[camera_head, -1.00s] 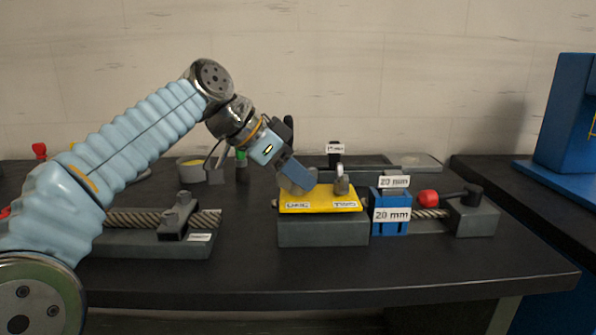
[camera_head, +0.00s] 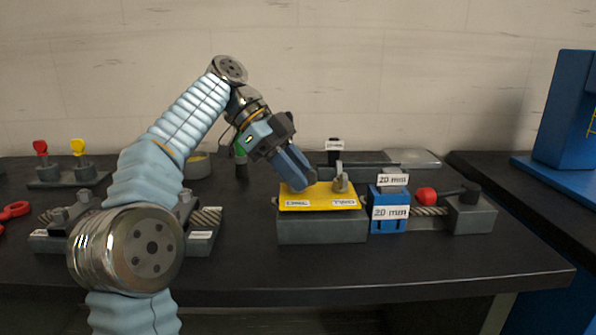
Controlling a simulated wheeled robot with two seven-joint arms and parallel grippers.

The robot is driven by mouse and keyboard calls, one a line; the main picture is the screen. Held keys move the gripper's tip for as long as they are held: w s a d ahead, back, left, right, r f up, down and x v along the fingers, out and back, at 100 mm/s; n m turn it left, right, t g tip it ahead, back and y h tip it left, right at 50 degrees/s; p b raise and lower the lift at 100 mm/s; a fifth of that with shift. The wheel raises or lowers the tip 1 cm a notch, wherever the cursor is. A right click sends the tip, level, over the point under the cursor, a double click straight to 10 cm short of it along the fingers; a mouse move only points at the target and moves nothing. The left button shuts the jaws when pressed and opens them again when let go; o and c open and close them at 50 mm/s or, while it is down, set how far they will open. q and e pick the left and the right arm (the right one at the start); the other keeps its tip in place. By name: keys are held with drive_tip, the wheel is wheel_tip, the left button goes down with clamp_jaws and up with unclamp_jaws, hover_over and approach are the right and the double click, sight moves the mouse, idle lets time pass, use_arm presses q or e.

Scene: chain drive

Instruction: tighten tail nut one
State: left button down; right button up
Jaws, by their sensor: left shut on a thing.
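My left gripper (camera_head: 302,186) points down and to the right at the left end of the yellow plate (camera_head: 320,203), over the label that seems to read "ONE". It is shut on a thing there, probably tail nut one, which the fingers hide. The yellow plate lies on a grey block (camera_head: 322,231). A metal wing-shaped nut (camera_head: 341,180) stands upright at the plate's right part, by the label "TWO", apart from the fingers. My right gripper is not in view.
A second cable fixture (camera_head: 201,237) is at left, partly behind my arm. Red and yellow keys (camera_head: 78,147) stand at the back left. The front table strip is clear.

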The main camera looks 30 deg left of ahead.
use_arm(q)
drive_tip(key=shift+r+m, duration=0.1)
drive_tip(key=shift+m, duration=0.2)
drive_tip(key=c, duration=1.2)
unclamp_jaws()
drive_tip(key=shift+a, duration=0.1)
